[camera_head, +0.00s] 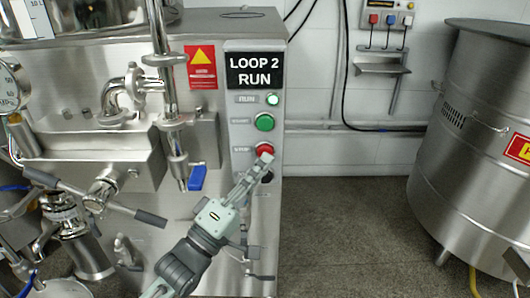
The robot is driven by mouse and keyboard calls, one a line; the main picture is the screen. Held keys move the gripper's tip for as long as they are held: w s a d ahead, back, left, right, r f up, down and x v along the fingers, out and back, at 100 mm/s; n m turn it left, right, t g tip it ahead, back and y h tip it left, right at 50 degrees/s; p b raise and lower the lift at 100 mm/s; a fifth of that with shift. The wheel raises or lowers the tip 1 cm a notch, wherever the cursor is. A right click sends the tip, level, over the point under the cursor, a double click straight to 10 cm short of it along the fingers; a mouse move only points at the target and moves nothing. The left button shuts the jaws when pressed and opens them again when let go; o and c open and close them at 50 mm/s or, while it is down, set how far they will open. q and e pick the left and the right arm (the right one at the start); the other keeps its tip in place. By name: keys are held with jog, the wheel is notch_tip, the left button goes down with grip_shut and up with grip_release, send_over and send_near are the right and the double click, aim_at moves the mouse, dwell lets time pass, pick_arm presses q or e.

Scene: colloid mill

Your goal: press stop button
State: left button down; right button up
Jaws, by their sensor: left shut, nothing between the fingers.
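The red stop button (264,149) is on the lower part of the grey control panel (240,130), below the green button (264,122). My left gripper (265,160) comes up from below and is shut and empty. Its fingertips overlap the lower edge of the red button in the head camera view. I cannot tell whether they touch it or are just in front of it. A dark round part just below the button is partly hidden by the fingers. My right gripper is not in view.
A lit indicator (272,99) sits beside the RUN label, under the "LOOP 2 RUN" sign (255,71). Steel piping with a blue-handled valve (197,177) stands left of the panel. A large steel tank (470,150) is at the right. Floor between is clear.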

pick_arm(q)
jog(key=shift+w, duration=0.3)
jog(key=shift+w, duration=0.5)
dwell(0.6)
jog(key=shift+s, duration=0.1)
jog(key=shift+s+p, duration=0.5)
jog(key=shift+s, duration=0.35)
jog(key=shift+s+p, duration=1.05)
jog(key=shift+s, duration=1.45)
